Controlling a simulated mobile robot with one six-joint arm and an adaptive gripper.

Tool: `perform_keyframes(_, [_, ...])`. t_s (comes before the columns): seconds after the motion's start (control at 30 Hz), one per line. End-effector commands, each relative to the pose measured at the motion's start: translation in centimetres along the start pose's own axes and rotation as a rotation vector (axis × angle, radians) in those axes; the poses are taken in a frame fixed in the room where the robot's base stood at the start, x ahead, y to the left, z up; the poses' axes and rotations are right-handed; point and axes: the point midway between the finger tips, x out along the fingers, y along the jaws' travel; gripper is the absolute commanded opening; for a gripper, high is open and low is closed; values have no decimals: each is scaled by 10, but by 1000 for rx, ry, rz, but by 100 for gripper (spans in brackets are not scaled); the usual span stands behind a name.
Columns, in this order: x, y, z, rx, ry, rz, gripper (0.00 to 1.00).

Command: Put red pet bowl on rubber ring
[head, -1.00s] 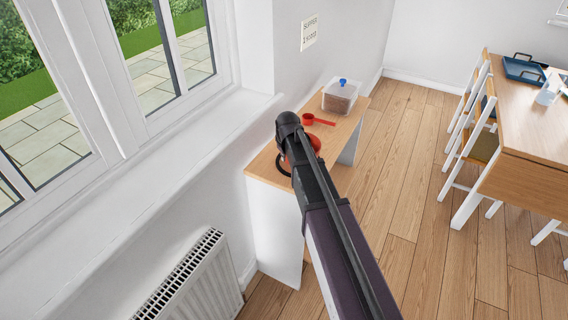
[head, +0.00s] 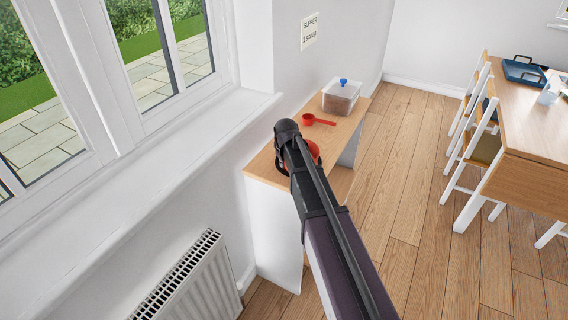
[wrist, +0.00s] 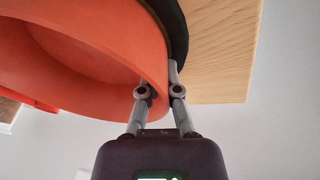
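The red pet bowl (wrist: 115,45) fills the upper left of the wrist view. In the head view the bowl (head: 314,151) shows only partly behind my arm. My gripper (wrist: 160,82) is shut on its wall, one finger on each side. The black rubber ring (wrist: 178,35) lies on the wooden top, its arc curving close along the bowl's outer side. In the head view a piece of the ring (head: 282,167) shows left of my arm. The bowl is at the ring, but I cannot tell whether it rests on it.
The wooden-topped unit (head: 345,131) stands against the wall by the window. A red scoop (head: 318,120) and a clear food box with a blue knob (head: 341,97) are farther back on it. A radiator (head: 185,279) is at the front; a table with chairs (head: 535,125) is at right.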

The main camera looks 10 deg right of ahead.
Motion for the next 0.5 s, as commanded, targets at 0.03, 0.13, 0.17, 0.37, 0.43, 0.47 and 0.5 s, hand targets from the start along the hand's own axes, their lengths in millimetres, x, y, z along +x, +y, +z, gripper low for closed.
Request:
perform_keyframes(0.03, [2, 0, 1, 0, 0, 0, 0])
perform_keyframes(0.13, [1, 0, 0, 0, 0, 0, 31])
perform_keyframes(0.17, [1, 0, 0, 0, 0, 0, 40])
perform_keyframes(0.37, [1, 0, 0, 0, 0, 0, 43])
perform_keyframes(0.43, [1, 0, 0, 0, 0, 0, 43])
perform_keyframes(0.47, [1, 0, 0, 0, 0, 0, 43])
perform_keyframes(0.5, [1, 0, 0, 0, 0, 0, 43])
